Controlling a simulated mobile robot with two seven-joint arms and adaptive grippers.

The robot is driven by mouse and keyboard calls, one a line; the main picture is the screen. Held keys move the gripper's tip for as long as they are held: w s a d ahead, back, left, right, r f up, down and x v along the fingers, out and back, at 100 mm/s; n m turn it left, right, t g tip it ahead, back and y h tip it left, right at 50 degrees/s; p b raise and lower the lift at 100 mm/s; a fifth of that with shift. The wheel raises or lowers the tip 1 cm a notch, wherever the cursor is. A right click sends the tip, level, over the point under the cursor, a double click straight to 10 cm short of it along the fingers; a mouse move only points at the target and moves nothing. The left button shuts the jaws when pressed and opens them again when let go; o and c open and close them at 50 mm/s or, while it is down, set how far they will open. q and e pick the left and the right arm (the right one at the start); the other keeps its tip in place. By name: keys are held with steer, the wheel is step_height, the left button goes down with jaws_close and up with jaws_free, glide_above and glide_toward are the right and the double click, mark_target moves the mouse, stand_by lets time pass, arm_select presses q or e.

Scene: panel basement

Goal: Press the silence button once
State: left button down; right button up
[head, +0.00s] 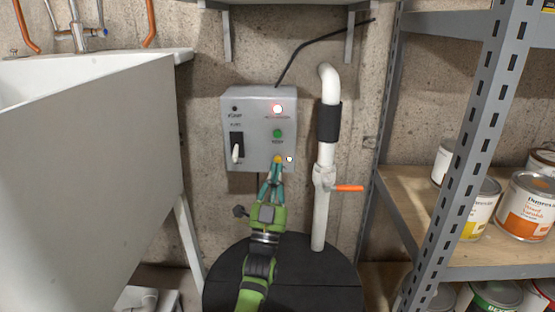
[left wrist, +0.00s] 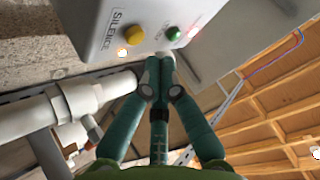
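The grey control box (head: 258,128) hangs on the concrete wall, with a lit red lamp (head: 277,108), a green button (head: 278,133) and a yellow button (head: 277,159). In the left wrist view, the SILENCE label (left wrist: 114,32) is beside the yellow button (left wrist: 135,34); the green button (left wrist: 173,33) is to its right. My left gripper (head: 277,168) points up at the box, its tips just below the yellow button. Its fingers (left wrist: 154,72) meet at the tips with nothing between them. I cannot tell whether they touch the box. My right gripper is out of view.
A toggle switch (head: 237,150) is on the box's left side. A white pipe (head: 322,215) with an orange valve handle (head: 348,188) rises right of the box from a black round lid (head: 330,275). A sink (head: 90,150) stands left, a shelf with paint cans (head: 525,206) right.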

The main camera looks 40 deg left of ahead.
arm_select(q)
steer(key=shift+s+d+p, duration=0.95)
steer(key=shift+s+d, duration=0.4)
steer(key=shift+s, duration=0.3)
steer(key=shift+r, duration=0.1)
